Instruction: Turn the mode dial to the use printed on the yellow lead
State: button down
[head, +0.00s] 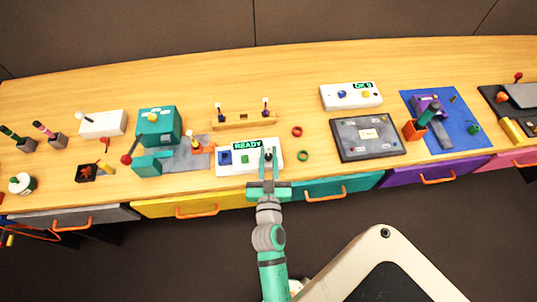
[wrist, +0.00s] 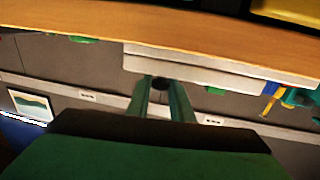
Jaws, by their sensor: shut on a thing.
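A white panel (head: 222,168) with a green READY display (head: 255,145) stands near the front edge of the table. It carries a blue part (head: 225,157), a green part (head: 245,158) and, at its right, a small dark knob (head: 268,152), which looks like the mode dial. My gripper (head: 268,164) reaches it from the front edge. In the wrist view my gripper (wrist: 161,88) is shut on the dark knob (wrist: 160,83), which shows between its fingertips. The knob's setting and any markings are hidden or too small to read.
A teal machine (head: 158,127) stands left; a dark framed board (head: 350,150) and a white box (head: 350,95) are right. The table's back strip is clear.

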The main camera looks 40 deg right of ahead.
jog(key=shift+a+f+m+g+h, duration=0.1)
jog(key=shift+m+g+h, duration=1.45)
jog(key=shift+g, duration=0.55)
jog(key=shift+f+m+g+h, duration=0.1)
jog(key=shift+m+g+h, duration=1.25)
jog(key=shift+m+g, duration=0.6)
jog(key=c, duration=1.6)
grip_release()
jog(key=shift+r, duration=0.1)
jog(key=v, duration=1)
jog(key=shift+s+a+r, duration=0.1)
jog(key=shift+a, duration=0.3)
jog(key=shift+c, duration=0.2)
